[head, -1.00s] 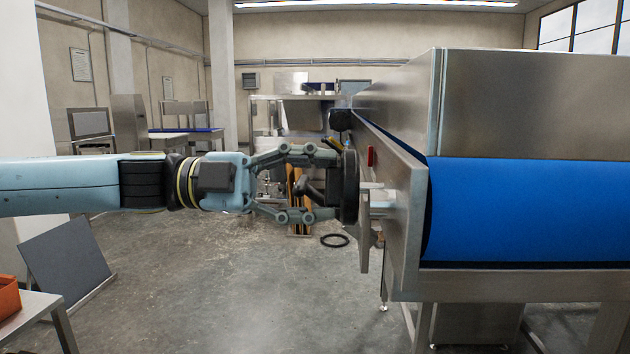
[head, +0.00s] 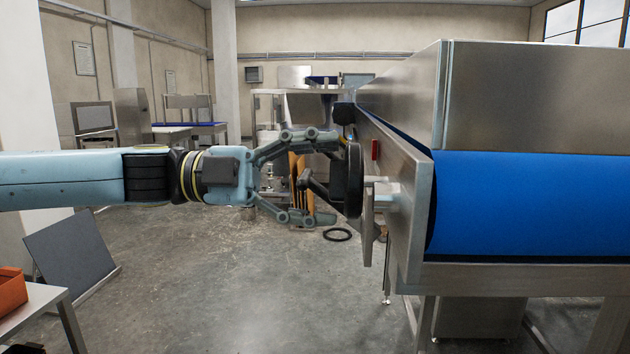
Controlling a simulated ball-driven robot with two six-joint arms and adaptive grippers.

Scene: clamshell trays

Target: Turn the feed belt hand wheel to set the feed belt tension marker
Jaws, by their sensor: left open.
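The feed belt hand wheel (head: 354,181) is a black disc seen nearly edge-on at the end of the steel conveyor. My left gripper (head: 328,174) comes in from the left, open, with its fingers spread above and below a dark handle (head: 314,187) on the wheel's near side. The fingertips are at or very close to the wheel; I cannot tell whether they touch it. The blue feed belt (head: 530,204) lies in the conveyor to the right. I cannot make out the tension marker clearly. My right gripper is out of view.
The steel conveyor frame (head: 409,225) fills the right side. A table with an orange bin (head: 12,290) stands at lower left, near a leaning grey panel (head: 72,255). The middle floor is open.

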